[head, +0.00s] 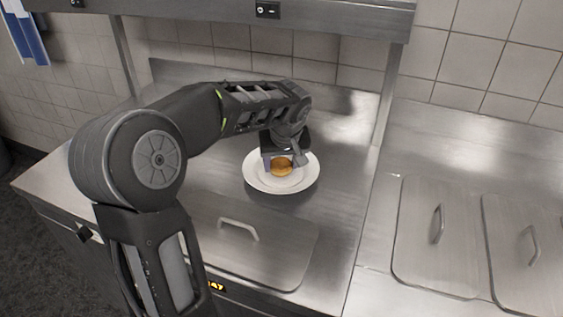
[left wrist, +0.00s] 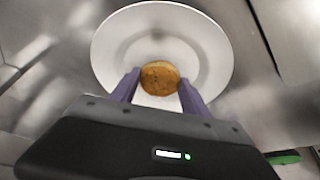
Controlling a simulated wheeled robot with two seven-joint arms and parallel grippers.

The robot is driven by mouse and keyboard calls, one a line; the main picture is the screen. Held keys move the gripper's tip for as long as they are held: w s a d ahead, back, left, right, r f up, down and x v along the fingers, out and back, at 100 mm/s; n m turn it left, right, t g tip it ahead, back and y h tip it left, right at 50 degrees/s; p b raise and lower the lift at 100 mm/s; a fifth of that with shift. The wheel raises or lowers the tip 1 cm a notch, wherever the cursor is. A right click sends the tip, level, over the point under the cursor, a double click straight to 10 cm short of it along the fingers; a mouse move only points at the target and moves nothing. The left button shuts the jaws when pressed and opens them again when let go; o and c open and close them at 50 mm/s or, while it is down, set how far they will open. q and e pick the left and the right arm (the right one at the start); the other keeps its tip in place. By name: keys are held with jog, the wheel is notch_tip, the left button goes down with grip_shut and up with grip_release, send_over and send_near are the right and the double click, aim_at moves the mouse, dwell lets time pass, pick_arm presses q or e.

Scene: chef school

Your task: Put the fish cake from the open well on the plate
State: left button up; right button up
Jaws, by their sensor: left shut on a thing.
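The fish cake (head: 281,167) is a round golden-brown patty. In the head view it shows over the middle of the white plate (head: 254,178), below my left gripper (head: 282,162). In the left wrist view the fish cake (left wrist: 159,78) is between the two purple fingertips of my left gripper (left wrist: 159,88), which is shut on it. The plate (left wrist: 110,45) is under and behind it there. I cannot tell whether the fish cake touches the plate. No open well shows in either view. My right gripper is not in view.
A lidded well (head: 262,262) with a handle is in the counter in front of the plate. Two more lids (head: 425,255) (head: 520,270) lie at the right. A steel shelf (head: 230,18) runs above the counter. The steel surface right of the plate is clear.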

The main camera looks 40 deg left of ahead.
pick_arm(q)
jog(key=shift+f, duration=0.2)
jog(key=shift+f, duration=0.2)
jog(key=o, duration=1.5)
jog(key=shift+r, duration=0.1)
jog(key=shift+r, duration=0.25)
jog(key=v, duration=1.2)
jog(key=shift+d+f, duration=0.1)
